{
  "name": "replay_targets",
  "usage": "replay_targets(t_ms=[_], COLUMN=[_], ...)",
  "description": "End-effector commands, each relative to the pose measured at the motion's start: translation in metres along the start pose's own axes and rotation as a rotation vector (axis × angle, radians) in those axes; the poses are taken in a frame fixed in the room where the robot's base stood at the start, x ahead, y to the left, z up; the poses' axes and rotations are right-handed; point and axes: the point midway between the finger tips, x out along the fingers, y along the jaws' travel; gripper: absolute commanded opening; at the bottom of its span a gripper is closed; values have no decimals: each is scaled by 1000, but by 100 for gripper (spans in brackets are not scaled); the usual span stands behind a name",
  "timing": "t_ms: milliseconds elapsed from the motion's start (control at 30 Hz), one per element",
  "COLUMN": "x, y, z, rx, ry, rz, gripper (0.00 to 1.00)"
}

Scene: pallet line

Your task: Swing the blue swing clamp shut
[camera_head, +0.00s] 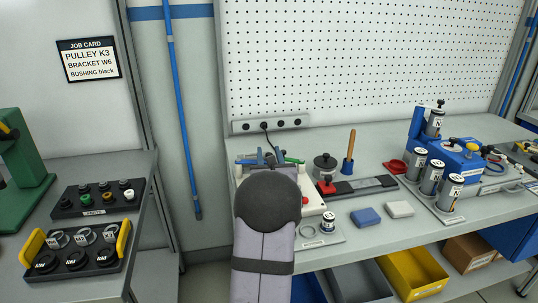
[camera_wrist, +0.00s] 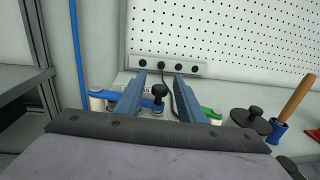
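The blue swing clamp (camera_wrist: 105,95) shows in the wrist view as a blue arm running right from a pale post, passing behind my left finger. In the head view a small blue part of the clamp (camera_head: 247,161) shows beyond my arm. My gripper (camera_wrist: 159,78) is open, its two blue-grey fingers well apart. A black knob (camera_wrist: 160,91) shows between the fingers, close to the blue arm's right end; I cannot tell whether they touch it. In the head view my gripper (camera_head: 269,155) is over the white fixture (camera_head: 312,204), mostly hidden by my arm.
A green clamp (camera_wrist: 209,113) is right of my right finger. A dark lidded pot (camera_head: 325,166) and a blue cup with a wooden handle (camera_head: 348,165) stand further right. A socket strip (camera_head: 270,124) with a cable is behind. The pegboard wall closes the back.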

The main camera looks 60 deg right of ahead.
Motion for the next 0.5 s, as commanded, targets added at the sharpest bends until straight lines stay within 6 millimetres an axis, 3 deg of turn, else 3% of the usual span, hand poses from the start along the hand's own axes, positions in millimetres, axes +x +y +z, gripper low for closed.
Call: replay_targets(t_ms=[267, 500], x=[-10, -38], y=[-1, 0], z=[-2, -1], rx=[0, -1], ry=[2, 1], rz=[-1, -1], gripper=[35, 35])
